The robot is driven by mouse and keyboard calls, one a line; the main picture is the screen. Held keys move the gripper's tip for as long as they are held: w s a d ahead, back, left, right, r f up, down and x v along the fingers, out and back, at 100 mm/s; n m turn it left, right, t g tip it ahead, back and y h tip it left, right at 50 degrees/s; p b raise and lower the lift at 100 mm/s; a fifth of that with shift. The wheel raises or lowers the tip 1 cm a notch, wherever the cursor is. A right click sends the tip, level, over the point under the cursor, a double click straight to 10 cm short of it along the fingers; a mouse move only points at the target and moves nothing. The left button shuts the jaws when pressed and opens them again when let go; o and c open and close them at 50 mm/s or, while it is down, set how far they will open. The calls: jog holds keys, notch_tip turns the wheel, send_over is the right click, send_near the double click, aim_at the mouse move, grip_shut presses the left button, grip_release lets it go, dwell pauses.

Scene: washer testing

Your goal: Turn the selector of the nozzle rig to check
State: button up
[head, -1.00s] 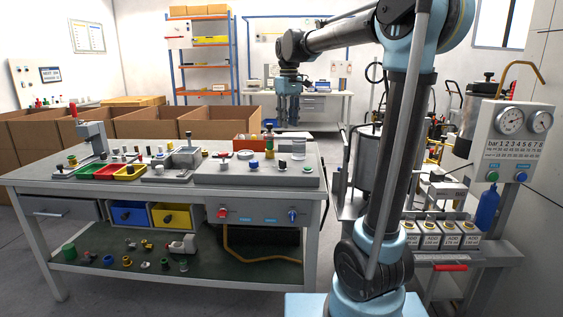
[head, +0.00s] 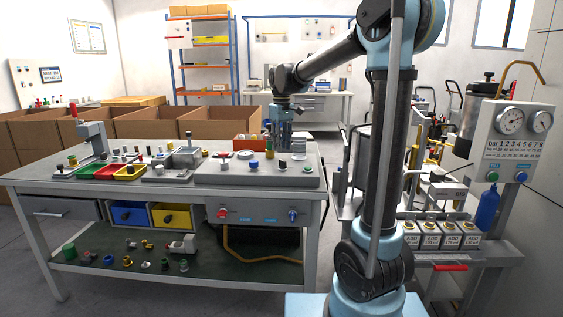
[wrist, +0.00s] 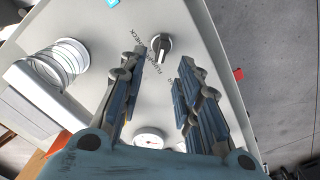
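The selector (wrist: 159,45) is a dark round knob with a light grip bar on the pale top of the nozzle rig (wrist: 205,50). Lettering runs beside it; one word reads CHECK, the rest is partly covered by the left finger. My gripper (wrist: 161,62) is open and empty, its two fingers apart on either side of the line to the knob. I cannot tell how far above it they are. In the head view my gripper (head: 281,140) points down over the right end of the rig (head: 235,181) on the bench; the selector cannot be made out clearly there.
A clear ringed cylinder with a white top (wrist: 60,62) stands left of the fingers. A round white dial (wrist: 150,138) lies below, near my gripper's base. A red part (wrist: 239,73) is at the right edge. The bench (head: 60,176) holds several coloured parts to the left.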

aim_at(283, 164)
notch_tip(283, 164, down, 7)
jog(key=shift+r, duration=0.15)
dwell(0.4)
grip_shut()
